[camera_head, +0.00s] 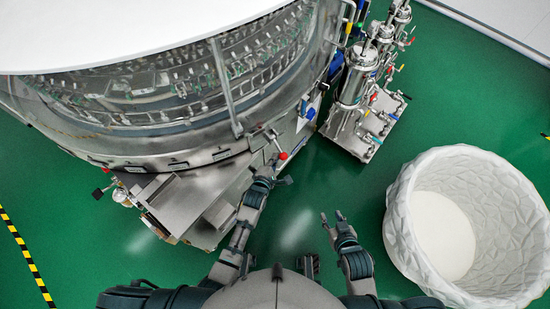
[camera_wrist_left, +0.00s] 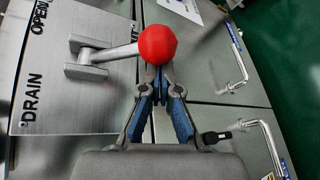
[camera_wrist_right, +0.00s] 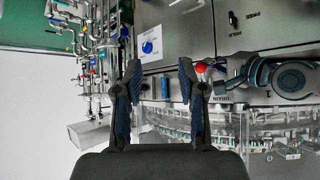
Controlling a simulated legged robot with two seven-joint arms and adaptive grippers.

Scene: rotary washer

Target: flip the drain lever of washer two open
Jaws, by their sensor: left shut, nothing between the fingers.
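The drain lever is a metal handle with a red ball knob (camera_head: 283,156) on the front of the large steel washer (camera_head: 190,150). In the left wrist view the lever's shaft (camera_wrist_left: 115,54) runs across from its pivot to the red ball, beside the printed words DRAIN and OPEN. My left gripper (camera_head: 270,170) is shut and empty; its fingertips (camera_wrist_left: 160,78) are right by the ball, partly hidden behind it. I cannot tell whether they touch it. My right gripper (camera_head: 332,217) is open and empty, away from the lever; its fingers (camera_wrist_right: 159,75) stand well apart.
A steel filter skid (camera_head: 362,95) with pipes and valves stands right of the washer. A large white textured tub (camera_head: 462,225) is on the right. Other panels with metal handles (camera_wrist_left: 238,65) lie near the lever. Green floor (camera_head: 320,180) is clear between the washer and tub.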

